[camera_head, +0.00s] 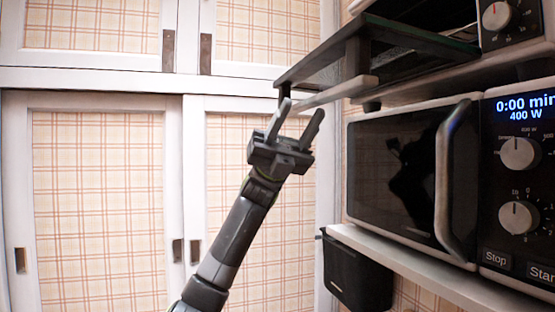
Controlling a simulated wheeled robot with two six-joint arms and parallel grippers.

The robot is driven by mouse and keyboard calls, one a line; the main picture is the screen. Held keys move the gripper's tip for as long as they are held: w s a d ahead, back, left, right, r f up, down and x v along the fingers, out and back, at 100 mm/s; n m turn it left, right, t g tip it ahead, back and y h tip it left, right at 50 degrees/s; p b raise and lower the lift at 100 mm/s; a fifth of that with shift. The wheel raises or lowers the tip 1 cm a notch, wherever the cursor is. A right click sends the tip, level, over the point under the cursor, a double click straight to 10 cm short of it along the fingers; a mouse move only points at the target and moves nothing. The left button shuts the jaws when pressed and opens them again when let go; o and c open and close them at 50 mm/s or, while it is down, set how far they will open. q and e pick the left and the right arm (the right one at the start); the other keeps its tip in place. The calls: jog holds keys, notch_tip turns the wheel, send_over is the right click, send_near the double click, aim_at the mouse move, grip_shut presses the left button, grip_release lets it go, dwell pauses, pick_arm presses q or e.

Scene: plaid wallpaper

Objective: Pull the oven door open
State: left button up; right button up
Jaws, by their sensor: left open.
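The oven (512,18) is at the upper right, cut off by the picture's top edge. Its door (425,38) is a dark panel with glass, lowered open and sticking out to the left of the body. A dark bar (318,56) runs along the door's outer left edge. My left gripper (302,108) is open, fingers pointing up, just below the door's outer edge. Its fingertips overlap the end of a light bar under the door in the picture; I cannot tell whether they touch it. Nothing is held. My right gripper is not in view.
A microwave (400,170) with a vertical handle stands below the oven on a white shelf (400,249). A dark box (357,275) hangs under that shelf's left end. White-framed plaid cupboard doors (98,200) fill the left and back. The space left of my arm looks clear.

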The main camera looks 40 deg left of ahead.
pick_arm(q)
jog(key=v, duration=1.3)
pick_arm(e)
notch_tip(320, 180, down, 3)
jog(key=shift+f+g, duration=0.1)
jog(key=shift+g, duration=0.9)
pick_arm(q)
jog(key=shift+f, duration=0.1)
